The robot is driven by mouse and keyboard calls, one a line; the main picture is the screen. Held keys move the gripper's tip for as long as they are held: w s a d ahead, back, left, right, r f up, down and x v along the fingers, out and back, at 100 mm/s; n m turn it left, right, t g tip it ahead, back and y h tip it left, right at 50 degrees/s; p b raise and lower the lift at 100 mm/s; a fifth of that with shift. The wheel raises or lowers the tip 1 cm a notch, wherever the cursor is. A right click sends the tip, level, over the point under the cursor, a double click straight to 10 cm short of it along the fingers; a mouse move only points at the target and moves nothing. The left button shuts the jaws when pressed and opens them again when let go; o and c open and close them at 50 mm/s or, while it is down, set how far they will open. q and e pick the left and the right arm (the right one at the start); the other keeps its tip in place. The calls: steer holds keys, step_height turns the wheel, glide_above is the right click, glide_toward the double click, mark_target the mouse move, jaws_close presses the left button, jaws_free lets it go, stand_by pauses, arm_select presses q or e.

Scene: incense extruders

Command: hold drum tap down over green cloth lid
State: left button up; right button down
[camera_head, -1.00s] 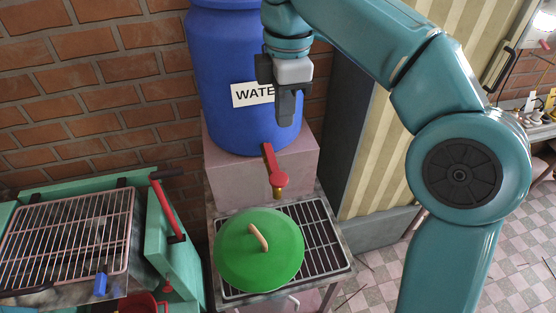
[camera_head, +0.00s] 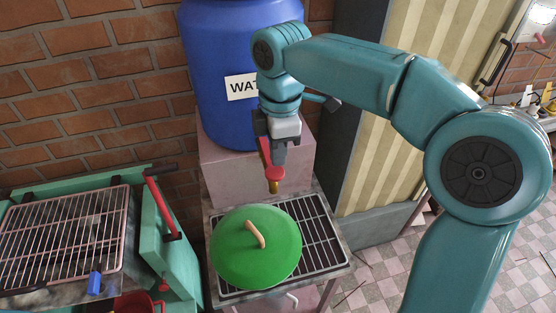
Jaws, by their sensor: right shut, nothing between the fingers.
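The blue water drum (camera_head: 222,75) stands on a pinkish block, its label partly hidden by my right arm. The red drum tap (camera_head: 273,173) with a brass spout sticks out at the drum's foot, above the grate. My right gripper (camera_head: 279,158) points down at the tap, its shut fingers at or just above the red lever; I cannot tell whether they touch it. The round green cloth lid (camera_head: 256,248) with a wooden handle lies below and slightly left of the spout, over the grated stand. My left gripper is out of view.
A green-framed machine with a wire rack (camera_head: 68,240) and a red-handled lever (camera_head: 163,207) stands at the left. The pinkish block (camera_head: 222,172) carries the drum. A brick wall is behind; checkered floor (camera_head: 385,270) lies open at the right.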

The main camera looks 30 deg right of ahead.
steer(key=shift+s+f, duration=0.1)
steer(key=shift+f, duration=0.5)
steer(key=shift+a+f, duration=0.2)
steer(key=shift+f, duration=0.45)
steer(key=shift+d, duration=0.1)
